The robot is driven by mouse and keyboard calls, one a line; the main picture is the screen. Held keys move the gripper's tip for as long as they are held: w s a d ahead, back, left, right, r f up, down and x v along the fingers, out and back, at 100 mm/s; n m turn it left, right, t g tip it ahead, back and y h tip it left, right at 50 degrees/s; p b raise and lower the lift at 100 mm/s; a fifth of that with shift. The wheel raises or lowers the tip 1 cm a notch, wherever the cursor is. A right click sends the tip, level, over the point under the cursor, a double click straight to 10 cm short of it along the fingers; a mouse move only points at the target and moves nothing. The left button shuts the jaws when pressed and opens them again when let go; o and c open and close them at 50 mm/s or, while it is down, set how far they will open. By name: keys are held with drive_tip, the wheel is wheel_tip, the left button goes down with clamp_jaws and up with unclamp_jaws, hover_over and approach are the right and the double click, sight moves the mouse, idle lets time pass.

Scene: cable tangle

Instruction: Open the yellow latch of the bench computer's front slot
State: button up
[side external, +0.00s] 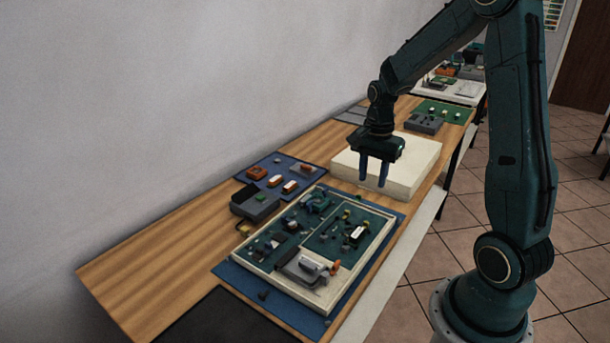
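My gripper (373,184) points down with its two blue fingers apart and nothing between them. It is over or just in front of the near left part of a cream, flat box (418,158); the exact height is unclear. A cream-framed tray (253,284) of green circuit boards lies nearer the camera, on a blue mat. A dark grey box (256,207) stands at its left, with a small yellowish part (243,229) by its near end. I cannot tell which of these is the bench computer. No front slot or yellow latch can be made out clearly.
The wooden bench (150,272) runs along a grey wall. A blue mat (277,160) with several small orange and white parts lies behind the grey box. A green mat (456,110) with small parts is at the far end. The near left bench top is clear.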

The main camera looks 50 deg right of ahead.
sight(366, 222)
drive_tip(key=shift+f, duration=6.85)
drive_tip(key=shift+c, duration=0.3)
clamp_jaws()
